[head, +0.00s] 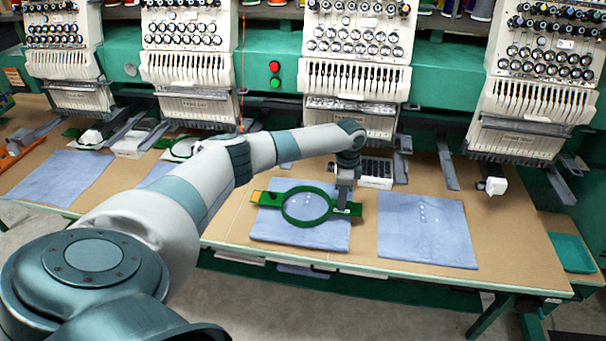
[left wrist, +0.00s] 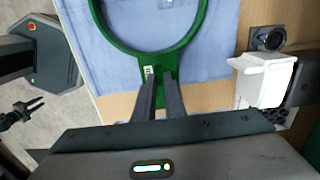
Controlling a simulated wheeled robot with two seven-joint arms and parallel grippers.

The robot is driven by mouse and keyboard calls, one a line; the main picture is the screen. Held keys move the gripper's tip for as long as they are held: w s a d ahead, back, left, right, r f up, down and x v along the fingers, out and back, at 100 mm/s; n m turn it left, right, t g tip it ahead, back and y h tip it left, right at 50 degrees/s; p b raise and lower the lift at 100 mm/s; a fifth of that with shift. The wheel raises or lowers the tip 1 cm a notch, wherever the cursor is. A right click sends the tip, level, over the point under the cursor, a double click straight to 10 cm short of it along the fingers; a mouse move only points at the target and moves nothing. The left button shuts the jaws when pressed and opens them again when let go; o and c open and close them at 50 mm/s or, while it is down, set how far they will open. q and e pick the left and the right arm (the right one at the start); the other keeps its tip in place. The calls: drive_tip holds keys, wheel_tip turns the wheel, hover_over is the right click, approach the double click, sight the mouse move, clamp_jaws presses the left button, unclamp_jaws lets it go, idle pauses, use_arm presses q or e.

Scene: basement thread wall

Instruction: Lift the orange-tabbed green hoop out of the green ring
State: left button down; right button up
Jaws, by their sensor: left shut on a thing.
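The orange-tabbed green hoop (head: 287,213) is over a blue cloth on the worktable, its orange tab (head: 257,196) at its left end. I see one round green outline and cannot tell the hoop from a separate green ring around or under it. My left gripper (head: 344,205) comes down at the right side of the hoop. In the left wrist view its two fingers (left wrist: 157,85) are shut on the hoop's green tab, with the round opening (left wrist: 190,38) beyond. I cannot tell whether the hoop touches the cloth. My right gripper is not in view.
The blue cloth (head: 270,228) lies under the hoop; another blue cloth (head: 425,230) lies to its right. Embroidery machine heads (head: 355,75) stand behind, with arms reaching over the table. A teal tray (head: 572,253) is at the far right. Bare tabletop (head: 505,235) is free at right.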

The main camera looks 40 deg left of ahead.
use_arm(q)
drive_tip(key=shift+r, duration=0.3)
idle(0.4)
drive_tip(key=shift+r+p, duration=2.9)
drive_tip(key=shift+r, duration=0.1)
drive_tip(key=shift+f, duration=0.1)
